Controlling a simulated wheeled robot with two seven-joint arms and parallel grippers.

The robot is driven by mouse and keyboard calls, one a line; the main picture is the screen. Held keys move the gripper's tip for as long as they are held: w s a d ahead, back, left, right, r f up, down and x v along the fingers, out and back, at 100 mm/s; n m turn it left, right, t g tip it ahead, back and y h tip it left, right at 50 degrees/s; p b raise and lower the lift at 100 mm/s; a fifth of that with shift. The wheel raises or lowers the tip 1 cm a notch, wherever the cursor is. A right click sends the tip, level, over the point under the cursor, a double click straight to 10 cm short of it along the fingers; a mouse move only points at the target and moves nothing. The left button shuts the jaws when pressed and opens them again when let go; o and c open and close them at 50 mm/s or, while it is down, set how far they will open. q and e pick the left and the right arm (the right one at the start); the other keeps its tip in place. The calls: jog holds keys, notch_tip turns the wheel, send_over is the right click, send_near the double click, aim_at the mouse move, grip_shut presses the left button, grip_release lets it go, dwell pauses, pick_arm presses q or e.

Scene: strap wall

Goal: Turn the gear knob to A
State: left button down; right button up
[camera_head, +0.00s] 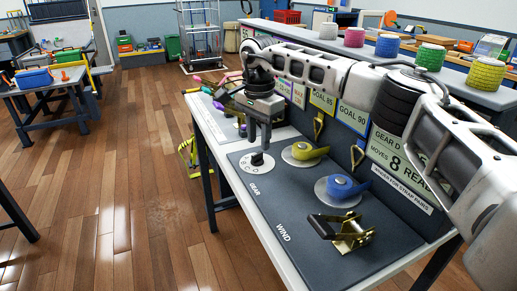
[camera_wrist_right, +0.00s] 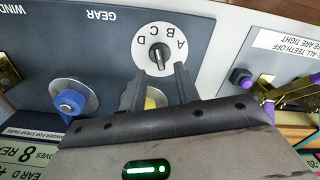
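The gear dial is a white disc (camera_wrist_right: 143,37) with letters A to D on a dark panel. A small dark gear knob (camera_wrist_right: 158,55) stands at its middle; I cannot tell for sure which letter it points at. My left gripper is not in view.
Beside the dial are a yellow strap winder (camera_head: 305,152), a blue strap winder (camera_head: 341,186) and a metal ratchet (camera_head: 342,232). A sign board (camera_head: 400,165) rises behind them. Coloured strap rolls (camera_head: 388,46) stand on the shelf above. Coloured-handled tools lie at the table's far end.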

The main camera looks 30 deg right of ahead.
aim_at(259, 152)
jog(key=shift+f, duration=1.85)
grip_shut()
